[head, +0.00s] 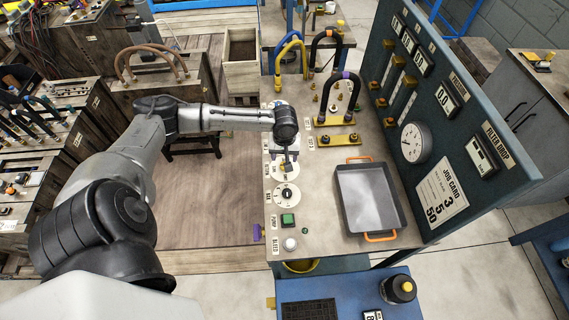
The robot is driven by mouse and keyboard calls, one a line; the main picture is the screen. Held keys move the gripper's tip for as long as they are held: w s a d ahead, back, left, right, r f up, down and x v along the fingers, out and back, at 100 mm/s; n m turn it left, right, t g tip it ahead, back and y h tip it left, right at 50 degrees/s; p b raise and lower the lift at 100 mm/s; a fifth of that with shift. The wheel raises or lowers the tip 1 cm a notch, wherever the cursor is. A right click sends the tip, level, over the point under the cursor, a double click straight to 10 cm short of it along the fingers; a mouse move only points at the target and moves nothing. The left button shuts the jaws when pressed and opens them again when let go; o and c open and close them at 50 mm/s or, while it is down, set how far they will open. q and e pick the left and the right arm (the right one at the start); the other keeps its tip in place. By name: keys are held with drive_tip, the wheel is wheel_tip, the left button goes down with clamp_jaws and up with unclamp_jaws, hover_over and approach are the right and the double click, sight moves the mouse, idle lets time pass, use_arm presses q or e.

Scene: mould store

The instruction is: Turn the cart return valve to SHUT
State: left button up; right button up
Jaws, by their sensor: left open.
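My left arm comes in from the left, and its gripper (287,160) points down over the left edge of the bench panel. I cannot tell whether the fingers touch that dial's knob. Just below it is a second white dial (287,195) with a dark knob. The labels are too small to read surely, so I cannot tell which is the cart return valve or where it points. My right gripper is not in view.
A green button (288,219) and a white button (290,244) sit below the dials. A grey tray (369,198) with orange handles lies to the right. Looped hoses (341,95) rise behind. A blue gauge panel (447,110) bounds the bench on the right.

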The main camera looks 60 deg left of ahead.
use_arm(q)
drive_tip(key=shift+f+b, duration=0.35)
drive_tip(key=shift+f, duration=2.3)
